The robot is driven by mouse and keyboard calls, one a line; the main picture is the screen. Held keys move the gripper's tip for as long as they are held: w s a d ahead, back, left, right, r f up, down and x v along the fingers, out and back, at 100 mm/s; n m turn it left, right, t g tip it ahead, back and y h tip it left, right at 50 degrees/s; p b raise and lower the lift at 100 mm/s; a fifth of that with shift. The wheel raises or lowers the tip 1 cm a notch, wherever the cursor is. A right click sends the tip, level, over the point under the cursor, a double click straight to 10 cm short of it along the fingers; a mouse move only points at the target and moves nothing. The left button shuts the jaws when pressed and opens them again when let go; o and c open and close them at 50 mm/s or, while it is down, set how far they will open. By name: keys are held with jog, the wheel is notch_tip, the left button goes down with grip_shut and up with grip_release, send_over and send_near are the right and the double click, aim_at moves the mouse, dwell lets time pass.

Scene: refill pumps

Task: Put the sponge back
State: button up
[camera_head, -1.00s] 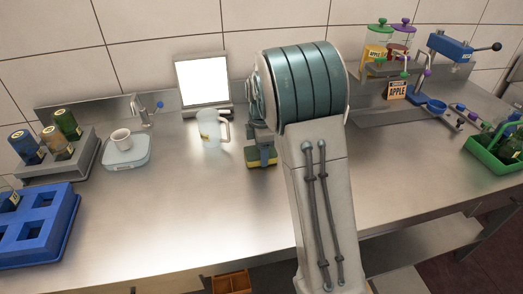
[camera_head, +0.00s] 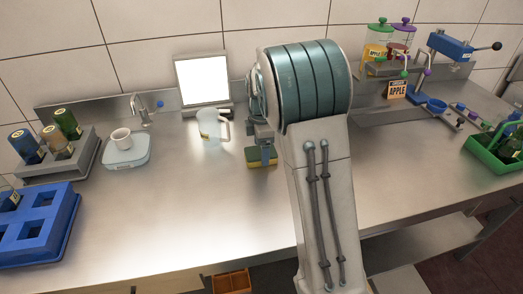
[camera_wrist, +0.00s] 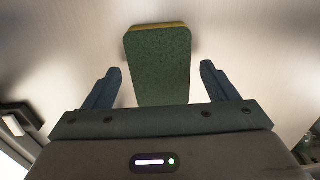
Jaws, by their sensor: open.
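A sponge, green on top with a yellow layer below, lies on the steel counter; in the head view the sponge (camera_head: 262,157) is just under my gripper, and in the wrist view the sponge (camera_wrist: 160,62) shows its green face. My gripper (camera_wrist: 159,76) is open, with one blue finger on each side of the sponge and gaps between. In the head view my gripper (camera_head: 264,150) is partly hidden behind my arm. I cannot tell how far down the fingers reach beside the sponge.
A clear pitcher (camera_head: 212,125) stands left of the gripper, before a bright white screen (camera_head: 203,80). A blue crate (camera_head: 62,230) is at the left front, a green caddy (camera_head: 485,158) at right. The counter's front middle is clear.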

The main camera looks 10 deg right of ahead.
notch_tip(320, 180, up, 10)
jog(key=s+f+m+t, duration=0.2)
jog(key=s+m, duration=1.6)
jog(key=s, duration=0.9)
jog(key=shift+s+t, duration=0.2)
jog(key=shift+t, duration=0.2)
